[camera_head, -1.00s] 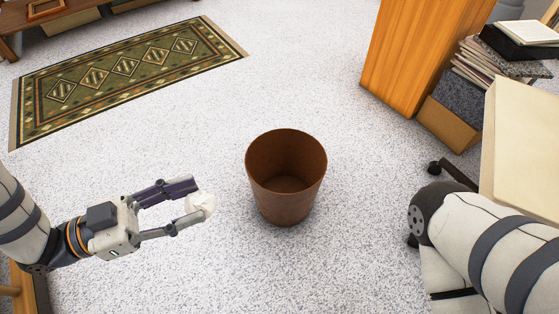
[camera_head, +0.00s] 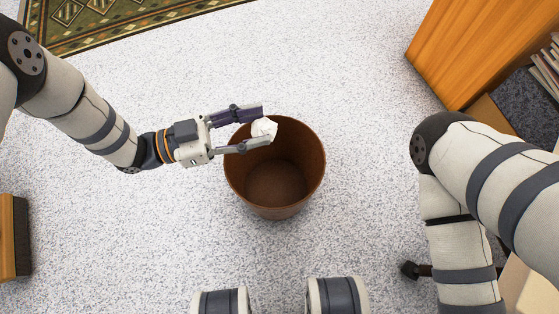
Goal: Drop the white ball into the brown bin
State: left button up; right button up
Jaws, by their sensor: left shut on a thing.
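The white ball (camera_head: 264,128) looks like crumpled paper and is held between the fingertips of my left gripper (camera_head: 257,127). The gripper comes in from the left and is shut on the ball. The brown bin (camera_head: 279,185) stands upright on the floor at the middle of the view, with its opening facing up. The ball and fingertips appear over the upper left part of the bin's opening. The visible bottom of the bin looks empty. My right arm is at the right, but its gripper does not show.
A patterned rug (camera_head: 110,22) lies at the top left. A wooden cabinet (camera_head: 455,55) stands at the upper right, beside a dark box and several papers (camera_head: 545,65). A wooden piece of furniture (camera_head: 10,238) is at the left edge. The speckled floor around the bin is clear.

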pick_arm(q)
jog(key=shift+f, duration=0.2)
notch_tip(320, 180, down, 6)
jog(key=b, duration=0.4)
jog(key=shift+r, duration=0.25)
pick_arm(e)
jog(key=f, duration=0.1)
jog(key=s+f+g, duration=0.1)
jog(key=shift+s+d+f, duration=0.1)
jog(key=shift+s+f, duration=0.2)
pick_arm(q)
jog(key=o, duration=0.8)
jog(key=a, duration=0.4)
jog(key=s+a, duration=0.1)
jog(key=a, duration=0.7)
jog(key=shift+s, duration=0.4)
